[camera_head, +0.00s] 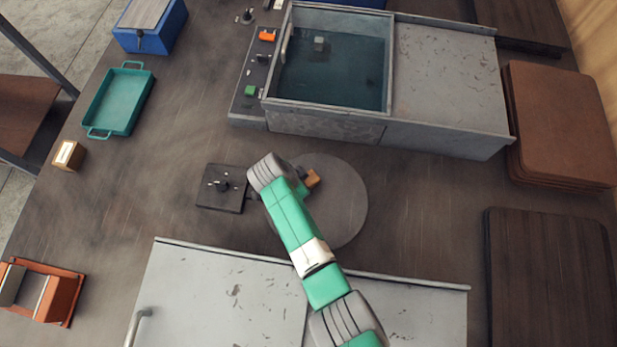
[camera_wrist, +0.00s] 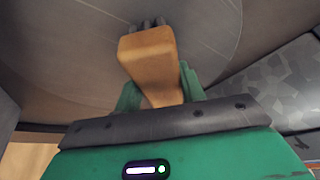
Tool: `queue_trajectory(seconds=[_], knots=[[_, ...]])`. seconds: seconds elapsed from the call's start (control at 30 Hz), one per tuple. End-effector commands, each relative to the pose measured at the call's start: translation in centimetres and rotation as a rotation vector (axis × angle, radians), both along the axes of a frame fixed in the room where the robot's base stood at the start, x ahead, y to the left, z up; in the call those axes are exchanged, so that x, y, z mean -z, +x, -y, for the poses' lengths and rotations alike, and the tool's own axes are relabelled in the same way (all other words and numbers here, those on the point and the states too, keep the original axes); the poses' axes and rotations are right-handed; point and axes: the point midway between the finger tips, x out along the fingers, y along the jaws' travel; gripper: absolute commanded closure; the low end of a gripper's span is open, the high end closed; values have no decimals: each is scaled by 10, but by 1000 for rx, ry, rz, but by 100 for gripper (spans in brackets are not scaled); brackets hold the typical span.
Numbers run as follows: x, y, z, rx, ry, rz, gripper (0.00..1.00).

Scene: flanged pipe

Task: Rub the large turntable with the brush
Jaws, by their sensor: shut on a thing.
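The large turntable (camera_head: 345,205) is a grey round disc in the middle of the table, partly hidden under my arm. My gripper (camera_wrist: 155,93) is shut on the brush (camera_wrist: 150,55), a wooden block with dark bristles at its far end. In the wrist view the bristle end is over the turntable's grey face (camera_wrist: 215,35); I cannot tell for sure whether the bristles touch it. In the head view a bit of the brush (camera_head: 313,178) shows beside my arm, above the disc.
A dark control box with a knob (camera_head: 222,187) stands just left of the turntable. A water tank (camera_head: 335,70) with a metal cover lies behind it. A grey metal cabinet top (camera_head: 220,290) is in front. A teal tray (camera_head: 118,101) sits at left, brown boards (camera_head: 560,120) at right.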

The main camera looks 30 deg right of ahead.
Motion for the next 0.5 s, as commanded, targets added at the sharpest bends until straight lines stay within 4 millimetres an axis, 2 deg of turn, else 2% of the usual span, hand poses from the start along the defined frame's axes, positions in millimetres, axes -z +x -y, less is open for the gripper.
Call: queue_trajectory(seconds=[0.13,0.3,0.5], knots=[[3,8,-8,3,0,1,82],[-30,7,-8,6,1,3,82],[-47,7,-8,4,0,1,82]])
